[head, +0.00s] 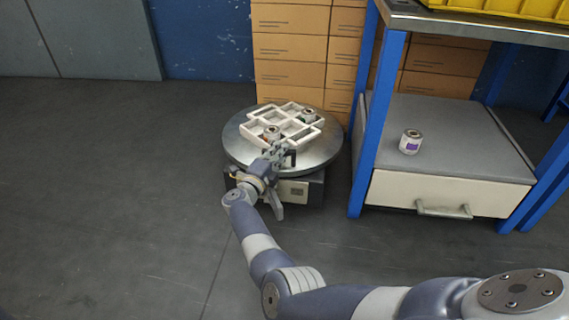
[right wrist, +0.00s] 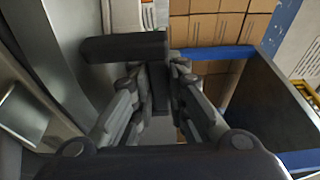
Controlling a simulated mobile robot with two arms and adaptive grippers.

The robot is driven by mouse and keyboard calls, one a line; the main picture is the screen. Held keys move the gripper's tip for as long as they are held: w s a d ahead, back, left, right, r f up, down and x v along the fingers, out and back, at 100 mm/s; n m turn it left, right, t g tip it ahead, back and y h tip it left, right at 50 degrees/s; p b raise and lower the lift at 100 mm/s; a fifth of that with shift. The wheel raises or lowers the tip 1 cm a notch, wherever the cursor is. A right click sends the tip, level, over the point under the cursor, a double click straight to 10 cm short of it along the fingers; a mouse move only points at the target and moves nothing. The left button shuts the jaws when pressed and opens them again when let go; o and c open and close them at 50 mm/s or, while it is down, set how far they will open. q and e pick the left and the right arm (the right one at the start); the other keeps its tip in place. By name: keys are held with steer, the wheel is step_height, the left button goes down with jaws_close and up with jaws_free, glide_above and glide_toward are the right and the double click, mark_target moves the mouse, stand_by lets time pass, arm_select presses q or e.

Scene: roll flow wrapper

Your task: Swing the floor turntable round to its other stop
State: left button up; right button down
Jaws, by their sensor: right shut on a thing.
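The floor turntable (head: 328,150) is a round grey metal disc on a low dark base with a pale front panel. A white compartment tray (head: 289,126) lies on it and holds small cans, one at the back right (head: 309,115) and one at the front (head: 272,133). My right gripper (head: 279,155) is at the disc's front edge, shut on a dark handle (head: 291,159). In the right wrist view the black handle bar (right wrist: 122,47) runs to between the fingers (right wrist: 162,85). The fingers partly hide the handle. My left gripper is not in view.
Stacked cardboard boxes (head: 291,48) stand close behind the turntable. To its right is a blue-legged bench (head: 380,110) over a drawer unit (head: 450,195) with a small can (head: 410,141) on top. The floor to the left is clear.

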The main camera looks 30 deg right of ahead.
steer(key=shift+w+a+m+g+h+b, duration=0.7)
steer(key=shift+a+g+b, duration=0.25)
steer(key=shift+b, duration=0.55)
steer(key=c, duration=1.6)
jaws_free()
steer(key=shift+o, duration=0.2)
